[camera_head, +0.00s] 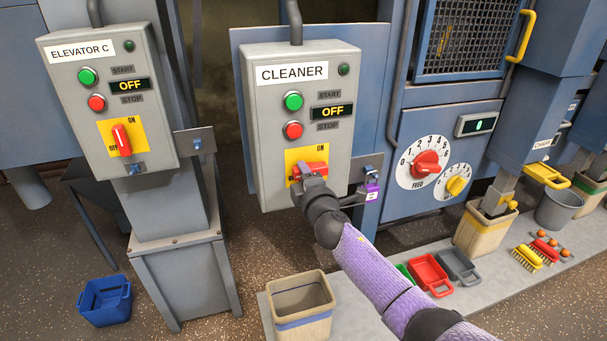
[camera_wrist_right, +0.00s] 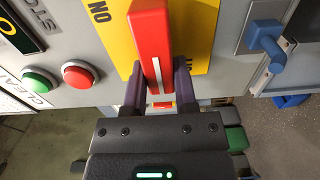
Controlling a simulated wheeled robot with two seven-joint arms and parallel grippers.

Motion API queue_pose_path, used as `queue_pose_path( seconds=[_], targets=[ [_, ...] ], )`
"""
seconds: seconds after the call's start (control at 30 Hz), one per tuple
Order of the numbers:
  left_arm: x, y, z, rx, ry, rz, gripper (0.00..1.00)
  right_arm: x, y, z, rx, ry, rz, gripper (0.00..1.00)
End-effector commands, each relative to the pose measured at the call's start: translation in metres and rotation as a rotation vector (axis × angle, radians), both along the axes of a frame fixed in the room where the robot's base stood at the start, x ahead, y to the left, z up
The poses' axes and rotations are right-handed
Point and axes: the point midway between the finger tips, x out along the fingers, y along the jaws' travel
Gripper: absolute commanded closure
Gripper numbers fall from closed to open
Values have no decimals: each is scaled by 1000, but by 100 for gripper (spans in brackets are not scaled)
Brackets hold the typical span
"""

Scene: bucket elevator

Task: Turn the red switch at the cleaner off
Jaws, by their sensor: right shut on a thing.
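The grey CLEANER box (camera_head: 265,120) stands in the middle of the head view, with its display (camera_head: 333,111) reading OFF. Its red switch (camera_head: 325,167) sits on a yellow plate (camera_head: 307,153). The handle lies about horizontal across the box; the OFF mark is hidden behind my gripper. My right gripper (camera_head: 309,184) is shut on the red switch. In the right wrist view, the fingers (camera_wrist_right: 157,82) stand on both sides of the red handle (camera_wrist_right: 151,40), near one end. My left gripper is not in view.
The ELEVATOR C box (camera_head: 110,100) is at left. A beige bin (camera_head: 300,303) and red scoop (camera_head: 428,273) stand low by my arm.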

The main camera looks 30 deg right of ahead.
Motion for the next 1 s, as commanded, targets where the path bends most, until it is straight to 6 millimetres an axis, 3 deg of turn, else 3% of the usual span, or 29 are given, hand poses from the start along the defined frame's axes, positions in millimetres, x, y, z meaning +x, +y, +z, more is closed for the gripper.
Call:
queue_pose_path(
  seconds=[0.53,0.57,0.7,1.0],
  targets=[
    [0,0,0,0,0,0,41,0,0,-3,-19,9,0,100],
    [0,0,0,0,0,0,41,0,0,-3,-19,9,0,58],
    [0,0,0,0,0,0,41,0,0,-2,-18,7,0,29],
    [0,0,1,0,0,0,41,-2,1,-1,-17,6,0,29]
  ],
)
